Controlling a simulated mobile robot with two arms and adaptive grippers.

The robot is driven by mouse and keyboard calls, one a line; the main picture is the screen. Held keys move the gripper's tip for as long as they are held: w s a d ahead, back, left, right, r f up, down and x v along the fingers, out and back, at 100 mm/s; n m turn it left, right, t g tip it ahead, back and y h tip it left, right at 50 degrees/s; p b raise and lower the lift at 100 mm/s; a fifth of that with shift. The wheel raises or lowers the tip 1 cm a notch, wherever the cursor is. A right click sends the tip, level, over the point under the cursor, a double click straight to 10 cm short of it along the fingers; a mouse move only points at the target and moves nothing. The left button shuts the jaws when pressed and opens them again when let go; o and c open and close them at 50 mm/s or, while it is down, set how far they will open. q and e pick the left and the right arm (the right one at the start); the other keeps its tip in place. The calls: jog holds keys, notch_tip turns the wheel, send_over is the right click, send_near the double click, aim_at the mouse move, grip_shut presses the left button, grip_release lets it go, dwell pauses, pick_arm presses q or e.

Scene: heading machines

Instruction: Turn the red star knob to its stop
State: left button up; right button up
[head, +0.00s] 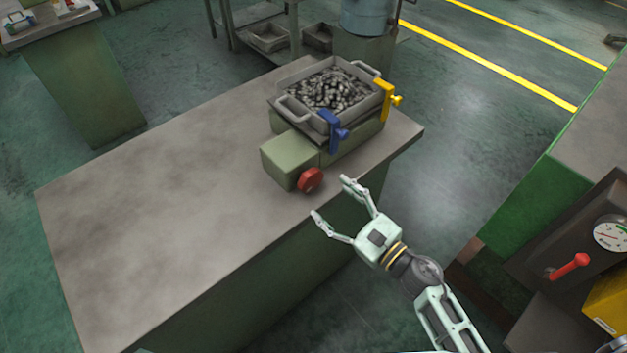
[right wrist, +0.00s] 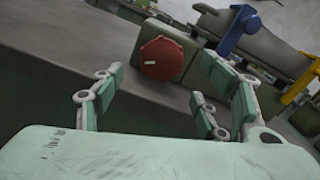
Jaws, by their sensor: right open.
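The red star knob (head: 311,180) sits on the front face of a green block at the near corner of the machine on the table. In the right wrist view the knob (right wrist: 161,58) shows as a red disc with a small pale mark near its middle. My right gripper (head: 330,199) is open, its fingertips just in front of and around the knob's lower right, apart from it. In the right wrist view the right gripper (right wrist: 155,88) has its fingers spread either side below the knob, with nothing between them. My left gripper is not in view.
A grey tray (head: 291,108) full of metal parts sits on the machine, with a blue clamp (head: 334,134) and a yellow clamp (head: 388,96) beside it. The table's left part (head: 150,215) is bare. A red lever (head: 570,266) and a gauge stand at the right.

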aim_at(313, 184)
jog(key=p+x, duration=0.1)
jog(key=x, duration=0.5)
jog(key=shift+w+a+p, duration=0.15)
jog(key=shift+p, duration=0.25)
jog(key=shift+w+a, duration=0.35)
jog(key=shift+w, duration=0.05)
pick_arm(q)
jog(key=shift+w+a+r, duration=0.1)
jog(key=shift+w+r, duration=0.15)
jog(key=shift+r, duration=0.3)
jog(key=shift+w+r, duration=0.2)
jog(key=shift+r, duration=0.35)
